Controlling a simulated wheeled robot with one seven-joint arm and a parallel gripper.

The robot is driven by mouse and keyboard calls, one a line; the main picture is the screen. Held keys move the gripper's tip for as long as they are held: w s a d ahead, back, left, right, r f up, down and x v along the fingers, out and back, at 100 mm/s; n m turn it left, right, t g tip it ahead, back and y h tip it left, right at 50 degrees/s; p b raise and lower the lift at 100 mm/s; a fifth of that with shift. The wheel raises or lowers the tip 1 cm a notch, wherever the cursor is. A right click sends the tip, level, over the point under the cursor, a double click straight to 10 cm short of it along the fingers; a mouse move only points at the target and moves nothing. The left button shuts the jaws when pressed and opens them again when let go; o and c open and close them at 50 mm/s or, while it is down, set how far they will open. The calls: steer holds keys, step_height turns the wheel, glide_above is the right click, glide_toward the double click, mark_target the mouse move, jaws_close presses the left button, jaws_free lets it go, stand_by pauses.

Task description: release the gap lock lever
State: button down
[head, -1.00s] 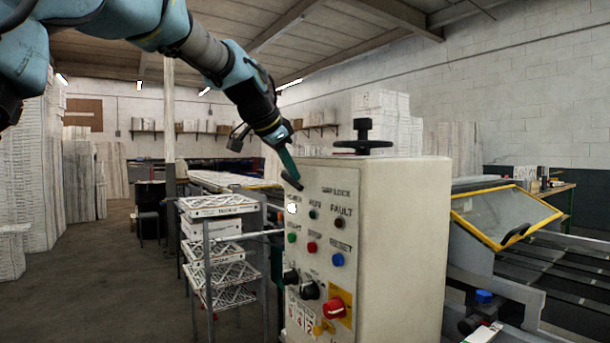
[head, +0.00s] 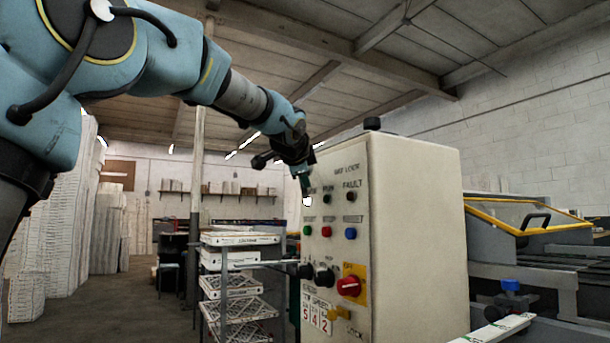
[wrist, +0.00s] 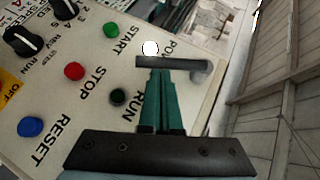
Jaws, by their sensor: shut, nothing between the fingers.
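The grey control box (head: 415,230) stands in the middle, with words that look like GAP LOCK printed near its top. A small yellow lever (head: 337,313) sits low on its face, by the word LOCK; I cannot tell for certain that it is the gap lock lever. My gripper (head: 306,186) is by the upper left edge of the face, well above the yellow lever. In the wrist view its green fingers (wrist: 158,85) are shut and empty by the RUN lamp (wrist: 118,96). A dark bar (wrist: 172,63) crosses at the fingertips; its contact is unclear.
A red switch (head: 349,286) on a yellow plate and black knobs (head: 323,277) are close to the yellow lever. A rack of boxed filters (head: 238,285) stands left of the box. A machine with a yellow-framed cover (head: 530,215) is at right. Floor is open at left.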

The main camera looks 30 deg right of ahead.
steer(key=f+b, duration=0.1)
steer(key=b, duration=0.1)
steer(key=w+f+m+t+h+b, duration=0.1)
steer(key=b, duration=0.2)
steer(key=shift+f, duration=0.15)
steer(key=m+t+b, duration=0.1)
steer(key=b, duration=0.2)
steer(key=shift+w+d+h, duration=0.1)
steer(key=shift+w+h, duration=0.2)
steer(key=shift+w, duration=0.05)
steer(key=shift+w+f+t+b, duration=0.1)
steer(key=shift+w+t+b, duration=0.3)
steer(key=shift+b, duration=0.55)
steer(key=shift+w, duration=0.1)
